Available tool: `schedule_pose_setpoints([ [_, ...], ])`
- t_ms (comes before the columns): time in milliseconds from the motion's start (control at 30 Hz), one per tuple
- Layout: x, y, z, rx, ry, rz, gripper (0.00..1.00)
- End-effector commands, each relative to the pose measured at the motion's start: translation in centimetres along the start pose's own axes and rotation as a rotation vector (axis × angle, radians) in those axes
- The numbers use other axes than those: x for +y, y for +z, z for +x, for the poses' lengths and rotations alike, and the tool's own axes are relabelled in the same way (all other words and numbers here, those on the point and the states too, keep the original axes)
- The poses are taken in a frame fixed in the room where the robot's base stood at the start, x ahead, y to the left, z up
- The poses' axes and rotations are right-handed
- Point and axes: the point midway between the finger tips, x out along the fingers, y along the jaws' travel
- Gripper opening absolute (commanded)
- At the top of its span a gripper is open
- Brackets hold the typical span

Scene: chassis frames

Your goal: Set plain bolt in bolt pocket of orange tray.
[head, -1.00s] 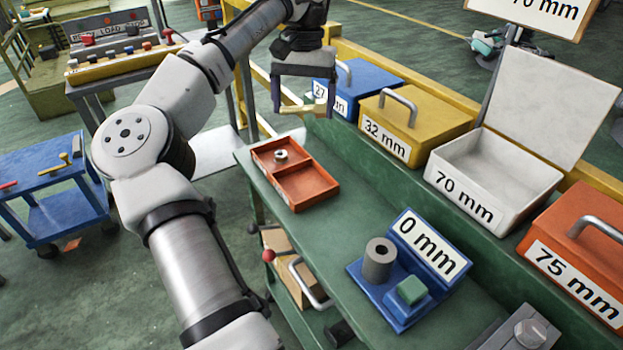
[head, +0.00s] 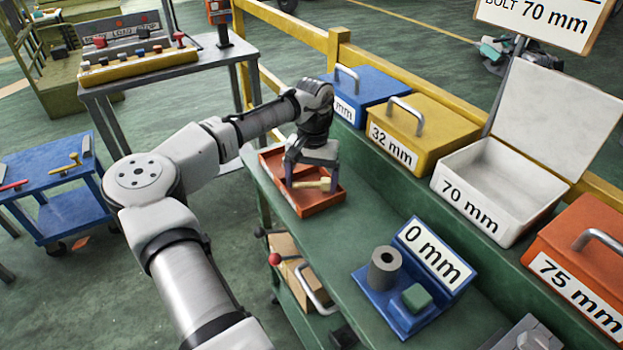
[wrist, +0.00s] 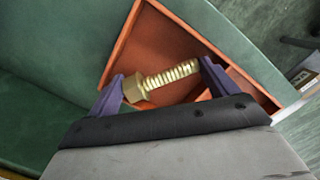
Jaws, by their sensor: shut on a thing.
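My gripper (head: 310,184) is shut on the plain bolt (head: 318,184), a brass-coloured bolt with a hex head and threaded shank. In the wrist view the bolt (wrist: 165,80) lies crosswise between the two purple fingers, head at the left and threaded end at the right. The orange tray (head: 316,208) lies below on the green bench. The gripper holds the bolt over the tray's nearer compartment, which shows empty in the wrist view. The gripper hides the tray's divider and much of its far compartment in the head view. I cannot tell whether the bolt touches the tray floor.
A blue fixture (head: 405,315) with a grey cylinder (head: 384,268) and a green block stands nearer on the bench. An open white 70 mm box (head: 492,215) stands on the back shelf between a yellow box (head: 420,130) and an orange box (head: 590,262). The bench between tray and fixture is clear.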

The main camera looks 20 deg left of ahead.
Motion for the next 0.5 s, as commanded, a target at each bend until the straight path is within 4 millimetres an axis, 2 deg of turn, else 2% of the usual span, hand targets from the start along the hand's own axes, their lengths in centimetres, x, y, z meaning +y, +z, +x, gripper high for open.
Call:
schedule_pose_setpoints([
  [400,0.05,-0.08,0.6,0.001,0.002,0.001,0.51],
  [433,0.03,-0.08,0.59,0.001,0.0,0.001,0.89],
  [500,0.02,-0.08,0.57,0.001,0.0,0.001,0.94],
])
